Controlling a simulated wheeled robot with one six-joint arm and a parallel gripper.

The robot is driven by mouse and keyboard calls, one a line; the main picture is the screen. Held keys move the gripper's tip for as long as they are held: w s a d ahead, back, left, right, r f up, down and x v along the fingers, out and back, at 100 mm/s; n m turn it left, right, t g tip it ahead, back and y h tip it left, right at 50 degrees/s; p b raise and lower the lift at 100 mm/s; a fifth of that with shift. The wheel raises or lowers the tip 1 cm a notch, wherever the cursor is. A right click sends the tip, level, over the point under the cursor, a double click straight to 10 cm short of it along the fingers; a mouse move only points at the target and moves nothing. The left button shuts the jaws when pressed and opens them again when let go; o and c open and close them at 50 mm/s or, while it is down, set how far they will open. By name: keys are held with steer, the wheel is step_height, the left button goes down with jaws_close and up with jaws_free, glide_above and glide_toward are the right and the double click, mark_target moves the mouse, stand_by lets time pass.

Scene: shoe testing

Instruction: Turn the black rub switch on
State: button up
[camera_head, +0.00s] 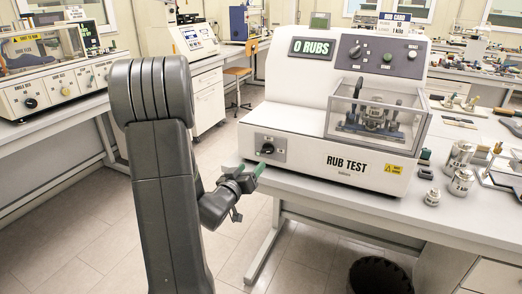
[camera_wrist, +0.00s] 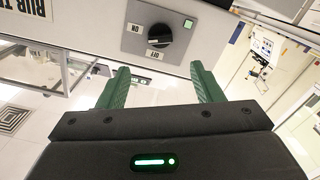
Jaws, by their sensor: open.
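The black rub switch (camera_head: 266,148) is a round knob on a grey plate at the lower left of the white RUB TEST machine's front. In the wrist view the black knob (camera_wrist: 160,36) sits near the top, between and beyond the fingertips. ON and OFF labels show upside down beside it. A pale mark shows on the knob; I cannot tell for sure which label it points at. My gripper (camera_head: 250,170) is just in front of and below the switch. In the wrist view my gripper (camera_wrist: 161,72) has its two green fingers apart, empty and clear of the knob.
The RUB TEST machine (camera_head: 300,150) stands on a white table (camera_head: 340,200), with a clear-covered chamber at its right. Metal weights (camera_head: 461,182) and tools lie right of it. A small green square (camera_wrist: 189,24) is near the knob. Open floor lies left of the table.

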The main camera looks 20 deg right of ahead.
mark_target(265, 151)
steer(key=p+x, duration=0.2)
steer(key=x, duration=0.8)
steer(key=shift+w+d, duration=0.25)
steer(key=shift+w, duration=0.05)
steer(key=c, duration=0.9)
steer(key=shift+f, duration=0.1)
steer(key=shift+c, duration=0.5)
